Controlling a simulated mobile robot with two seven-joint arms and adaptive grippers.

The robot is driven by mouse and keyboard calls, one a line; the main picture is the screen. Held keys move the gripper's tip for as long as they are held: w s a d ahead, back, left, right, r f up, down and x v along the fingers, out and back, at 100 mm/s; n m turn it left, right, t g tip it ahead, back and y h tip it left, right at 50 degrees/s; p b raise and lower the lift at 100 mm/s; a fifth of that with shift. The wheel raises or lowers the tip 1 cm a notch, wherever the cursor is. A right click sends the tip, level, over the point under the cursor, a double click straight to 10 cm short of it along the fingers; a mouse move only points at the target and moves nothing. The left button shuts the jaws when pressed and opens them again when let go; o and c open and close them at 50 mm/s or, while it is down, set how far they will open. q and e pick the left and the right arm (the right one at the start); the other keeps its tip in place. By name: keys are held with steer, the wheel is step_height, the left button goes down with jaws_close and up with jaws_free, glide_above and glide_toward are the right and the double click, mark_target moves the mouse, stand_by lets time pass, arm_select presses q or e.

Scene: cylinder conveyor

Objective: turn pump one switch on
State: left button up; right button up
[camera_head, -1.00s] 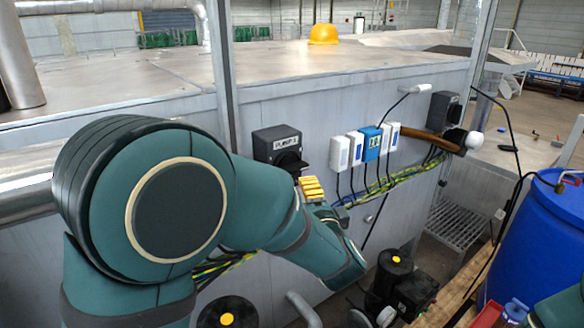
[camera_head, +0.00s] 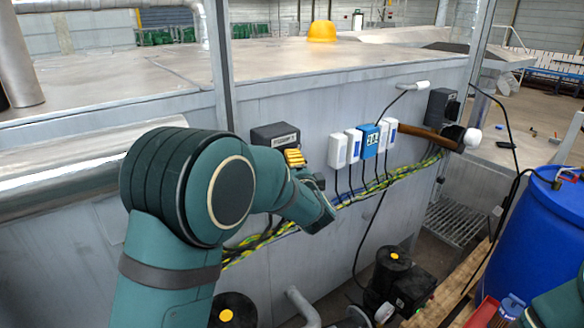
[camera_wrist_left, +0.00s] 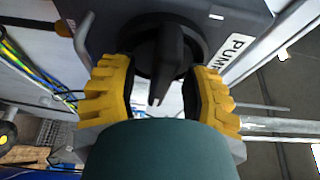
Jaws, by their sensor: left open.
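The pump one switch is a dark grey box (camera_head: 268,136) with a white label, on the side wall of the grey metal tank. Its black knob (camera_wrist_left: 160,52) shows close up in the left wrist view, its handle pointing toward the camera's lower side. My left gripper (camera_wrist_left: 160,88) is open, with one yellow ribbed finger on each side of the knob handle. Gaps show between the handle and both fingers. In the head view my left gripper (camera_head: 294,158) is in front of the box and hides the knob. My right gripper is out of view.
White boxes (camera_head: 338,151) and a blue box (camera_head: 370,141) with hanging cables are right of the switch. Pumps (camera_head: 393,270) stand below, and a blue barrel (camera_head: 545,235) is at right.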

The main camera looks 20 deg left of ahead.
arm_select(q)
steer(key=shift+c, duration=0.4)
jaws_close()
